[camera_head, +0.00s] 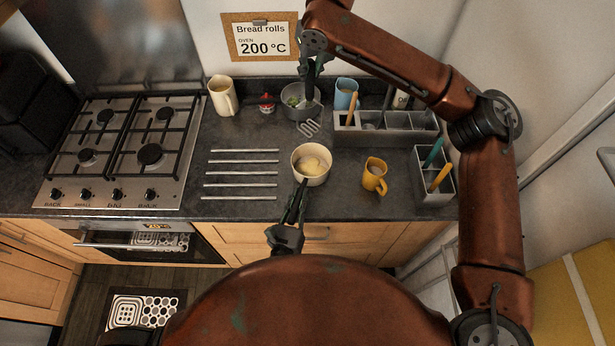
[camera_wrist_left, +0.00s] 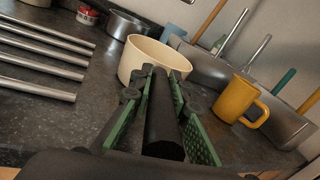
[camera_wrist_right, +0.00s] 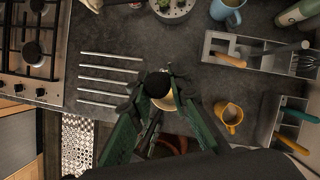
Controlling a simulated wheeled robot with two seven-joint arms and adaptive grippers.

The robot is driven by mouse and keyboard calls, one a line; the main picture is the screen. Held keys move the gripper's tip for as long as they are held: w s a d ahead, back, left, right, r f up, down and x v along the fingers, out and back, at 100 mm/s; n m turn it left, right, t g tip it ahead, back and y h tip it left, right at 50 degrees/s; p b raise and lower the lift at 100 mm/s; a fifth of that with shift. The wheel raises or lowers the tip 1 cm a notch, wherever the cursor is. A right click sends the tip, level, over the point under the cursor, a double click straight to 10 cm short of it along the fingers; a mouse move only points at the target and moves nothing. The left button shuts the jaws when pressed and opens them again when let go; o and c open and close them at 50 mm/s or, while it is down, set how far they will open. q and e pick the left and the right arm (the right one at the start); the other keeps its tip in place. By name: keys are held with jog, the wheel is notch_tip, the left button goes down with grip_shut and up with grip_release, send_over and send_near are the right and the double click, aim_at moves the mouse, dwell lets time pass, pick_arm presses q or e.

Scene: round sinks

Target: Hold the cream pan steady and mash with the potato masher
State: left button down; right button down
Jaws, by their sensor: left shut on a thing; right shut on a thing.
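The cream pan (camera_head: 297,170) stands on the dark counter near its front edge, with a pale yellowish lump inside. My left gripper (camera_head: 294,212) is shut on the pan's dark handle (camera_wrist_left: 163,125), in front of the pan. My right gripper (camera_head: 314,88) is shut on the potato masher, whose wire zigzag head (camera_head: 308,128) shows behind the pan in the head view, apart from it. In the right wrist view the masher's black handle end (camera_wrist_right: 157,84) sits between the fingers, with part of the cream pan (camera_wrist_right: 168,103) behind it. The masher's shaft is mostly hidden.
A grey pot (camera_head: 291,111) with greens stands behind the masher. A yellow mug (camera_head: 373,178) is right of the pan, metal bars (camera_head: 240,171) left. Grey organisers (camera_head: 378,139) with utensils, a blue mug (camera_head: 346,92) and a cream jug (camera_head: 222,97) stand farther back.

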aim_at(291, 222)
jog(key=shift+w+d+r, duration=0.15)
jog(key=shift+w+r, duration=0.25)
jog(key=shift+w, duration=0.35)
jog(key=shift+w+d+r, duration=0.1)
jog(key=shift+w+r, duration=0.3)
jog(key=shift+w, duration=0.3)
pick_arm(q)
jog(key=c, duration=1.8)
grip_release()
jog(key=shift+o, duration=0.2)
